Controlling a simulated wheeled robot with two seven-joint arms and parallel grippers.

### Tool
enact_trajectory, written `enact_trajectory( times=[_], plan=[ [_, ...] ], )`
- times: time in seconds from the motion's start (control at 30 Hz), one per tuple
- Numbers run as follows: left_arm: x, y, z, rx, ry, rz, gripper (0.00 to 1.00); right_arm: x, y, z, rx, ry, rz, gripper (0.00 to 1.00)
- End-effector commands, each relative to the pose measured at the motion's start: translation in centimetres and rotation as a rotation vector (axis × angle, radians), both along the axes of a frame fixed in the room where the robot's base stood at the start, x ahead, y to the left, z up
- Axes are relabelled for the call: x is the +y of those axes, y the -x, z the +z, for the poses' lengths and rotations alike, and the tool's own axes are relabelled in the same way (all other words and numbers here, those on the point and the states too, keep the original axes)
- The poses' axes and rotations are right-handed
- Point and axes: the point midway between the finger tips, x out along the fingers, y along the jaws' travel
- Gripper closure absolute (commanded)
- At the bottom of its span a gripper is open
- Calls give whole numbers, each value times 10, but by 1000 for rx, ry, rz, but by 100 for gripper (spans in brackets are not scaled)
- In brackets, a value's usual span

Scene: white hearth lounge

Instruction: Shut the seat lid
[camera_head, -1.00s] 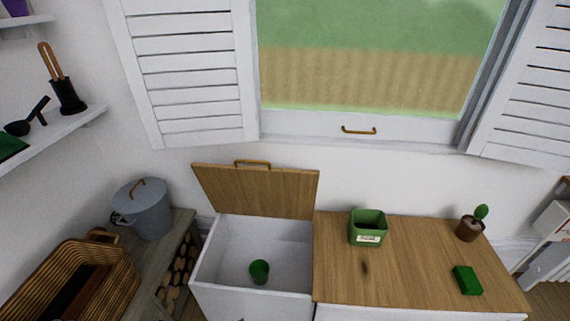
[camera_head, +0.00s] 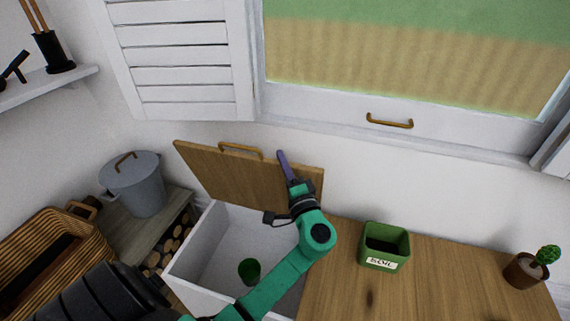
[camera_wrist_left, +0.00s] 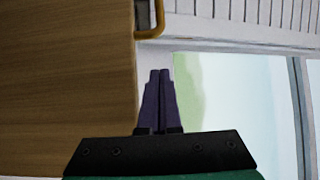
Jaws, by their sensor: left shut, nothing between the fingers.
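The wooden seat lid (camera_head: 215,172) stands open, tilted up near the wall behind the white seat box (camera_head: 190,262). A brass handle (camera_head: 241,148) sits at its top edge. My left gripper (camera_head: 281,154) is shut and empty, with its purple fingers at the lid's upper right part. In the left wrist view the shut fingers (camera_wrist_left: 160,72) point past the edge of the lid (camera_wrist_left: 65,80), with the brass handle (camera_wrist_left: 152,20) above them. I cannot tell whether the fingers touch the lid. A green cup (camera_head: 249,270) is inside the box. My right gripper does not show.
A green soil box (camera_head: 385,247) and a potted cactus (camera_head: 527,268) stand on the closed wooden bench top (camera_head: 425,285) at right. A grey lidded bucket (camera_head: 135,188) and a wicker basket (camera_head: 50,255) are at left. The window (camera_head: 400,70) is behind.

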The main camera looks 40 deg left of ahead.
Motion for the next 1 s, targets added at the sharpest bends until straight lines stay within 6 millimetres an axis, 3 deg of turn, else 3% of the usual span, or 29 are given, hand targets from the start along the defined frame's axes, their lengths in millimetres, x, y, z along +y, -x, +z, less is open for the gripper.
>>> enact_trajectory(
  times=[0.27, 0.4, 0.53, 1.0],
  plan=[
    [50, -35, 17, 0, 0, 1, 100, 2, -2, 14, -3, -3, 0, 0],
    [49, -10, 8, 5, 2, -1, 100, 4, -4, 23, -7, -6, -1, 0],
    [48, 2, 4, 3, 2, -1, 100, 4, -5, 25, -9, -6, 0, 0],
    [48, 4, 1, 1, 3, -2, 100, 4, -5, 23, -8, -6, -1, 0]
  ],
)
